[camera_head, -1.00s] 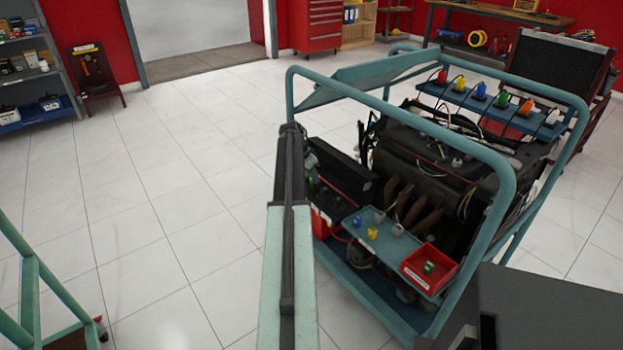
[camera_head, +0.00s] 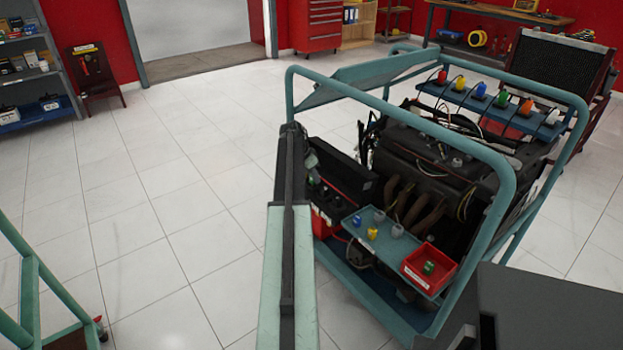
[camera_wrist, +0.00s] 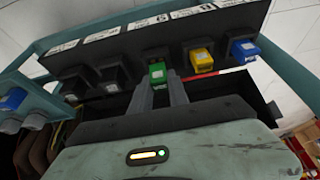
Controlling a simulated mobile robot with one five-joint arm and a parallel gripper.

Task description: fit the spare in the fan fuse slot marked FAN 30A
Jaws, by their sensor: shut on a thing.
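A dark fuse box with a row of slots (camera_wrist: 113,78) fills the upper wrist view. White labels run along it, but their writing is too small to read. My gripper (camera_wrist: 159,86) is shut on a green fuse (camera_wrist: 157,71), in line with the row at the middle slot. I cannot tell whether the fuse is seated or just in front. A yellow fuse (camera_wrist: 201,59) and a blue fuse (camera_wrist: 243,50) sit to its right. The two positions to its left look dark. In the head view my gripper is hidden; the fuse box area is partly behind my arm.
A teal frame (camera_head: 487,152) surrounds the engine. Its front shelf (camera_head: 385,240) carries blue, yellow and grey pieces and a red tray (camera_head: 415,276) holding a green piece (camera_head: 428,267). Several coloured pieces (camera_head: 480,91) line a rear rail. The tiled floor (camera_head: 150,220) at left is open.

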